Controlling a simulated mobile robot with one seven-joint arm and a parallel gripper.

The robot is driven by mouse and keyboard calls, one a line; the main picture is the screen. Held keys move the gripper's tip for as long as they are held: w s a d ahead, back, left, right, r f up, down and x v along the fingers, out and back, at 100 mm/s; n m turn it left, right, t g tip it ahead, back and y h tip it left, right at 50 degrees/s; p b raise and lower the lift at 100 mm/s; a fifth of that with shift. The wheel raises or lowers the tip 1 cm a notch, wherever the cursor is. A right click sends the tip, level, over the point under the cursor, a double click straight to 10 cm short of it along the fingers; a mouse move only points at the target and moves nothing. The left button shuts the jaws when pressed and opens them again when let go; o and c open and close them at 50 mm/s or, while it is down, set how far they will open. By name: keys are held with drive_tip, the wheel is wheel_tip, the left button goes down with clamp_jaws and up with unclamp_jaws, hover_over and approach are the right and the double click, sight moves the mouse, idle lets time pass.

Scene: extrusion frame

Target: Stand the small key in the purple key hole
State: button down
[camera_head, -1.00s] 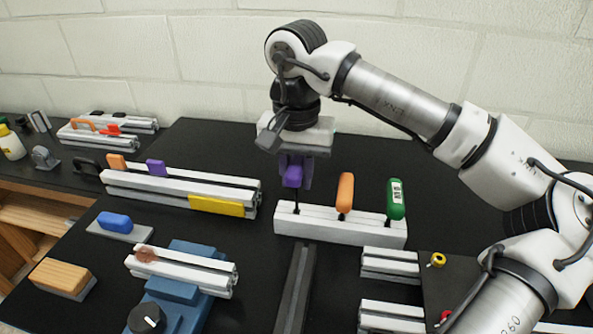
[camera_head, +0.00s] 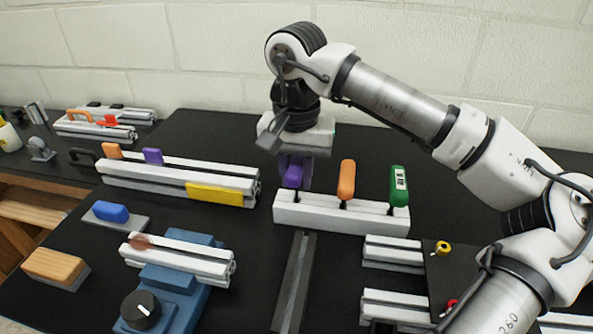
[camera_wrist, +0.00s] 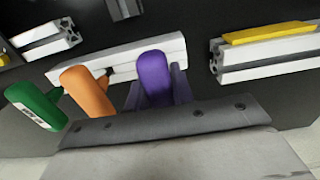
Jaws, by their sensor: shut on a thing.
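The small key with a purple handle (camera_head: 293,174) stands upright over the left end of the white key rack (camera_head: 335,216). Its short dark shaft meets the rack's top there. The purple key hole is hidden under the key, and I cannot tell how deep the tip sits. My gripper (camera_head: 296,182) points down and is shut on the purple handle. In the wrist view the purple handle (camera_wrist: 155,79) lies between the two grey fingers.
An orange-handled key (camera_head: 346,180) and a green-handled key (camera_head: 398,184) stand in the same rack, to the right. A long rail (camera_head: 175,180) with a yellow block (camera_head: 221,195) lies to the left. A dark rail (camera_head: 294,282) lies in front.

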drive_tip(key=shift+f+b, duration=0.35)
drive_tip(key=shift+f, duration=0.2)
drive_tip(key=c, duration=1.1)
unclamp_jaws()
